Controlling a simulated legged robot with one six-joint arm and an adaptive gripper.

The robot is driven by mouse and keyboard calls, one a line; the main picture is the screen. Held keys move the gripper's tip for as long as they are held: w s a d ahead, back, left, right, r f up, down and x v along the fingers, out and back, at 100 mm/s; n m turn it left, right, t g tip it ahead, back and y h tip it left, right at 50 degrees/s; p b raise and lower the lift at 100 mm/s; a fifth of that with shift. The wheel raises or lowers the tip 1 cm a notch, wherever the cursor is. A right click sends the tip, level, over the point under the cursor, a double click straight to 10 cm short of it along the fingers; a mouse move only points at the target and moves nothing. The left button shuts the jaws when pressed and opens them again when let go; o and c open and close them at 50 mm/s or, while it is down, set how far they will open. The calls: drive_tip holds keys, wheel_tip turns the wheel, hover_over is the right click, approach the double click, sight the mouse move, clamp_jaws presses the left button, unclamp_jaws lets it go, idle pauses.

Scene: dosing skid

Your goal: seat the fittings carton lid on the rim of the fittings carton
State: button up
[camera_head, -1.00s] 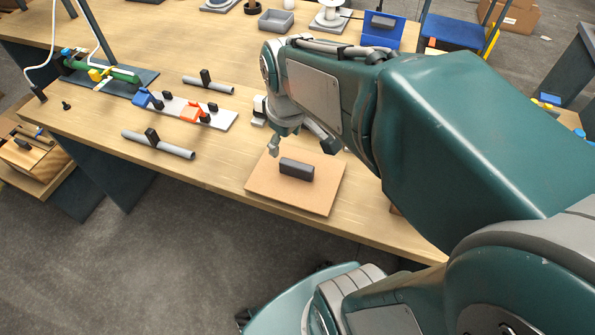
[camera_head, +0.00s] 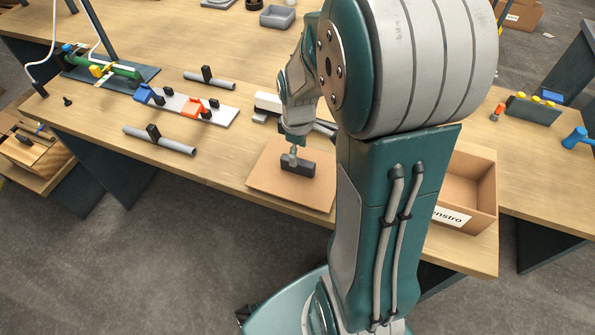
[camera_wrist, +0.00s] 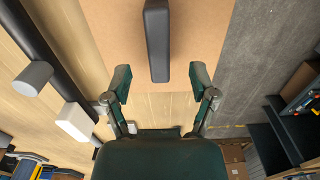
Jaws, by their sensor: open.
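The fittings carton lid (camera_head: 262,182) is a flat tan board with a dark block handle (camera_head: 298,168). It lies on the wooden table near its front edge. The open fittings carton (camera_head: 480,190) stands to its right, partly hidden behind my arm. My gripper (camera_head: 293,158) is over the lid by the handle. In the wrist view my gripper (camera_wrist: 160,82) is open, its fingers apart. The near end of the handle (camera_wrist: 157,40) shows between the fingertips, with clear space on both sides. I cannot tell how far the fingertips are above the lid.
Left of the lid are two grey pipes (camera_head: 160,142) with black handles and a white plate (camera_head: 190,105) with blue and orange parts. A grey tray (camera_head: 277,17) stands at the back. A dark rack with yellow pieces (camera_head: 534,108) is at the right.

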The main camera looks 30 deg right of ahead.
sight(298, 169)
wheel_tip(298, 169, down, 4)
drive_tip(key=shift+w+f, duration=0.1)
drive_tip(key=shift+f, duration=0.05)
clamp_jaws()
idle(0.4)
